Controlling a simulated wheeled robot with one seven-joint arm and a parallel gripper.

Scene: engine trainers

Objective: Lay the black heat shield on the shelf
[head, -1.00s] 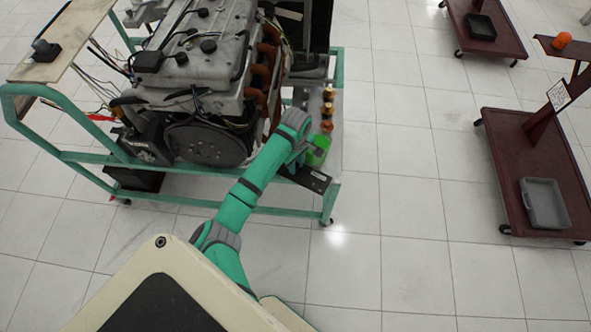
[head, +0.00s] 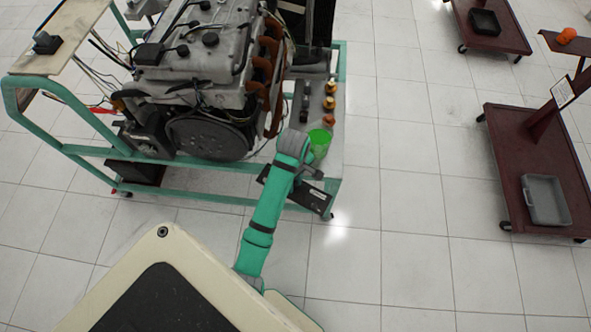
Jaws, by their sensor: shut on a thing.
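The black heat shield (head: 312,200) is a flat dark plate with a small pale mark near its right end. My gripper (head: 309,175) is shut on it; the fingertips are partly hidden by the wrist. The plate is at the front end of the grey shelf (head: 334,163) on the green engine stand, slanting down to the right. It overlaps the front rail in the head view. I cannot tell whether it touches the shelf or is held above it.
The engine (head: 200,90) is to the left. A dark red cart (head: 510,165) with a grey tray (head: 546,200) stands right, across clear floor.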

